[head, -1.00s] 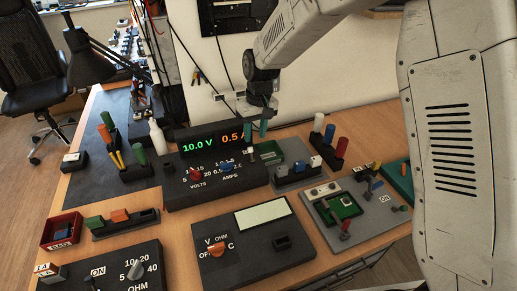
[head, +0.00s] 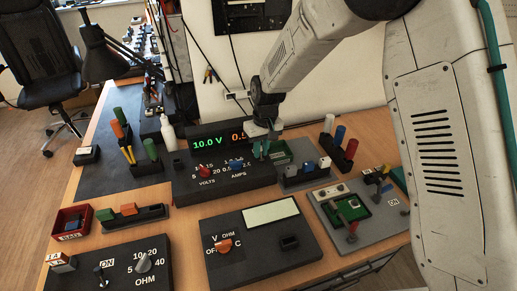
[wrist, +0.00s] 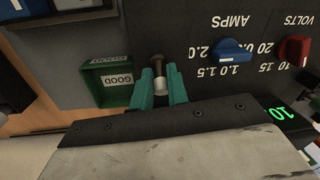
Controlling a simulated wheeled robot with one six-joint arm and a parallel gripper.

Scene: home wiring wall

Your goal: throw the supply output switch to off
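The supply (head: 220,181) is a black box at the back of the bench, with a lit display (head: 207,143) reading 10.0 V in green and an orange figure partly covered by my arm. Its output switch lever (wrist: 158,68), metallic with a pale part below, shows in the wrist view between my gripper's teal fingers. My gripper (head: 262,150) is at the supply's right end in the head view, and its fingertips (wrist: 161,88) stand apart on either side of the lever. Firm contact cannot be made out. The switch's markings are hidden.
A red volts knob (wrist: 296,48) and a blue amps knob (wrist: 231,52) are on the supply panel beside my gripper. A green tray marked GOOD (wrist: 108,80) lies close on the other side. A rack of coloured fuses or handles (head: 339,150) stands to the right.

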